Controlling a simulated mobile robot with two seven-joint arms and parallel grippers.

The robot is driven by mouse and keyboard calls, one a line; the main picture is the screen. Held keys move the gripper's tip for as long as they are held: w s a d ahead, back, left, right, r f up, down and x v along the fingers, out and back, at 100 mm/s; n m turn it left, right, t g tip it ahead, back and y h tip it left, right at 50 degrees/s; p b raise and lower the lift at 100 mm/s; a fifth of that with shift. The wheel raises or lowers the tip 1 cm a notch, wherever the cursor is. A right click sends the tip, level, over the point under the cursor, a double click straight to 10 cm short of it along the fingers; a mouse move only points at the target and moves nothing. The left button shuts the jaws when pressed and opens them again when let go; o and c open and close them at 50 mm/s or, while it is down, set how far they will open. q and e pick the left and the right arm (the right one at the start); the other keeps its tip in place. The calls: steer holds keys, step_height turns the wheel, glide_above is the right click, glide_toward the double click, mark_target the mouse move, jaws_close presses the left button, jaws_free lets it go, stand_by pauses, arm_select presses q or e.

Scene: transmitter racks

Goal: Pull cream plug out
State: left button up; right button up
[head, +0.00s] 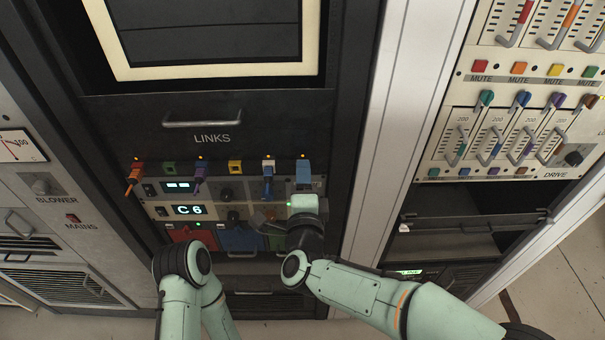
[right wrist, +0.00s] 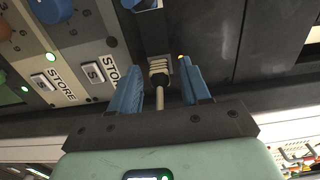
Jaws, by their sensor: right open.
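The cream plug (right wrist: 159,72) shows in the right wrist view, ribbed, with a pale cable or stem running down from it. It sits at the front of a dark fitting, below a blue patch. My right gripper (right wrist: 166,80) is open, with its blue fingers on either side of the plug. I see gaps between the plug and both fingers. In the head view my right gripper (head: 304,190) is at the right end of the LINKS socket row, and the cream plug is hidden behind it. My left arm shows at the lower middle, but its gripper is out of view.
An orange plug (head: 134,178), a purple plug (head: 200,172) and a blue plug (head: 268,183) are further left in the row. A panel with a C6 display (head: 189,210) is below. A drawer handle (head: 202,119) is above. A white rack post (head: 395,110) stands to the right.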

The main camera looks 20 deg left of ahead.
jaws_close()
steer(key=shift+s, duration=0.15)
steer(key=shift+s, duration=0.15)
steer(key=shift+b+v, duration=1.3)
steer(key=shift+v, duration=1.45)
steer(key=shift+d, duration=0.1)
